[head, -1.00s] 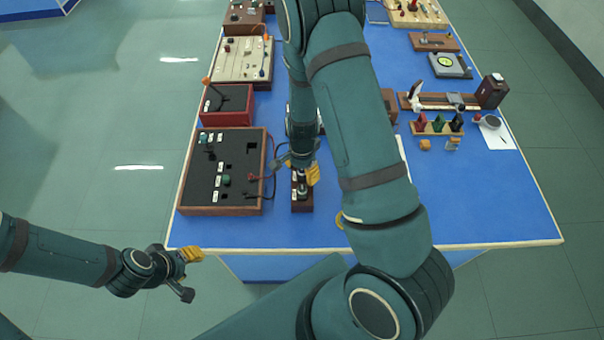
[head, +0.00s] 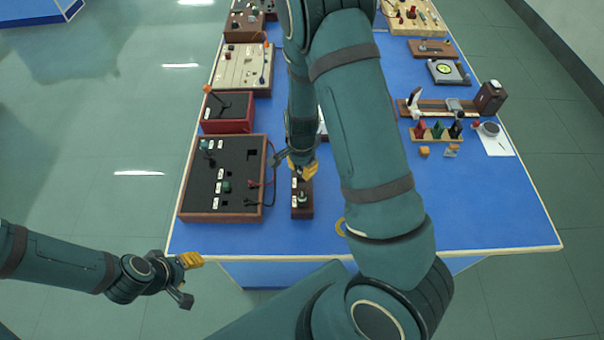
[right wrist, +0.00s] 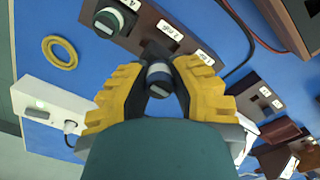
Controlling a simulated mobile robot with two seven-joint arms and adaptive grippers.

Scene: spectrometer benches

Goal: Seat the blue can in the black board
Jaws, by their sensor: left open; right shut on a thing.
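My right gripper (head: 302,170) is shut on a small dark can with a blue band and grey top (right wrist: 158,78), seen between the yellow fingers in the right wrist view. In the head view the gripper and arm largely hide it. They are over the far end of a narrow brown block with white labels (head: 302,211); another can (right wrist: 108,20) stands in that block. The black board (head: 243,177), in a brown wooden frame, lies left of the block and carries several parts, labels and a dark square opening. My left gripper (head: 191,281) is open and empty, off the table's front left corner.
Red and black leads run from the board's right side towards the block. A yellow ring (right wrist: 60,52) lies on the blue table. A red-sided box (head: 227,112) stands behind the board. Wooden stands are at the right; the front right table is clear.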

